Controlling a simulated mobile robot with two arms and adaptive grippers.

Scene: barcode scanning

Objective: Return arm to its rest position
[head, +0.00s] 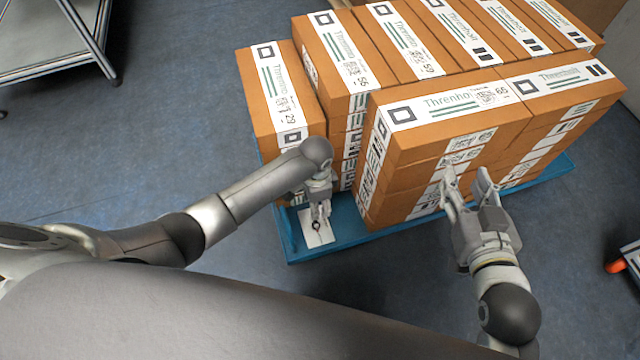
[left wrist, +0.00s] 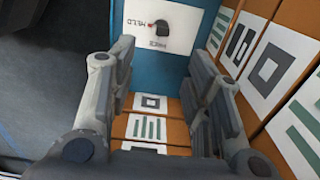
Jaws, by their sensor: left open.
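My left gripper (head: 320,212) hangs fingers-down over the front left corner of the blue pallet (head: 350,242), beside the stacked boxes. In the left wrist view my left gripper (left wrist: 163,55) has its fingers apart with nothing held between them. Beyond them a small black item with a red spot (left wrist: 161,26) lies on a white printed sheet (left wrist: 138,40) on the blue surface. The white sheet (head: 310,238) shows partly in the head view, under the left gripper. My right gripper (head: 466,180) is open and empty, in front of the nearest box stack.
Orange-brown boxes with white labels (head: 410,150) stand stacked on the pallet, close to both grippers. A metal-framed table (head: 95,45) stands at the upper left. An orange item (head: 615,266) is at the right edge. The blue-grey floor on the left is clear.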

